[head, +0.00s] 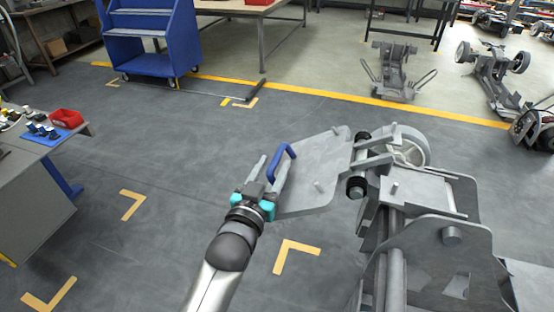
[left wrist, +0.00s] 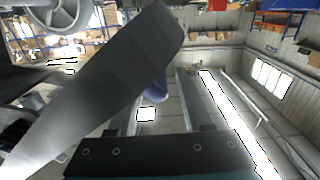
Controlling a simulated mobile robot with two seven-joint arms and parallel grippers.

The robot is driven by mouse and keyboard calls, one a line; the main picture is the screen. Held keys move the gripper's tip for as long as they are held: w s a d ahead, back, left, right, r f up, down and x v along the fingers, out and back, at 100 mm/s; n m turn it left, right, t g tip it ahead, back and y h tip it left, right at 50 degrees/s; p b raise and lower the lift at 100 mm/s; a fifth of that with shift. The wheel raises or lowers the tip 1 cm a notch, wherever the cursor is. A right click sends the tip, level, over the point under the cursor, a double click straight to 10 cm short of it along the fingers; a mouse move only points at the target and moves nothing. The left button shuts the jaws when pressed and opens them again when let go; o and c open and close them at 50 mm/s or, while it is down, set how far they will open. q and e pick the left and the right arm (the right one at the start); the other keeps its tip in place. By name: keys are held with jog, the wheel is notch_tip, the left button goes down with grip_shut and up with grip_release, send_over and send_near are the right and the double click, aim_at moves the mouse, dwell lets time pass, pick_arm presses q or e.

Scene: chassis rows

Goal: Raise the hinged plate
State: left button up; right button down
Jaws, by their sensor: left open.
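The hinged plate (head: 318,185) is a flat grey panel on the left side of the metal chassis, joined to it by a hinge at its right edge. It sticks out to the left over the floor. A blue handle (head: 284,158) is fixed at its outer left edge. My left gripper (head: 270,168) is open at this edge, its fingers close to the handle. In the left wrist view the dark plate (left wrist: 110,90) crosses diagonally, and part of the blue handle (left wrist: 154,92) shows between the spread fingers. Contact cannot be told. My right gripper is not in view.
The chassis (head: 425,225) with a wheel (head: 408,150) fills the right foreground. A workbench (head: 35,200) with a red bin (head: 66,118) stands at the left. A blue cart (head: 152,40) is at the back. The floor between bench and chassis is clear, with yellow corner marks.

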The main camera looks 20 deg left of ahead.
aim_at(276, 160)
pick_arm(q)
jog(key=shift+w, duration=1.55)
jog(key=shift+c, duration=0.2)
jog(key=shift+d, duration=0.1)
jog(key=c, duration=0.6)
jog(key=shift+c, duration=0.7)
grip_shut()
jog(key=shift+f, duration=0.1)
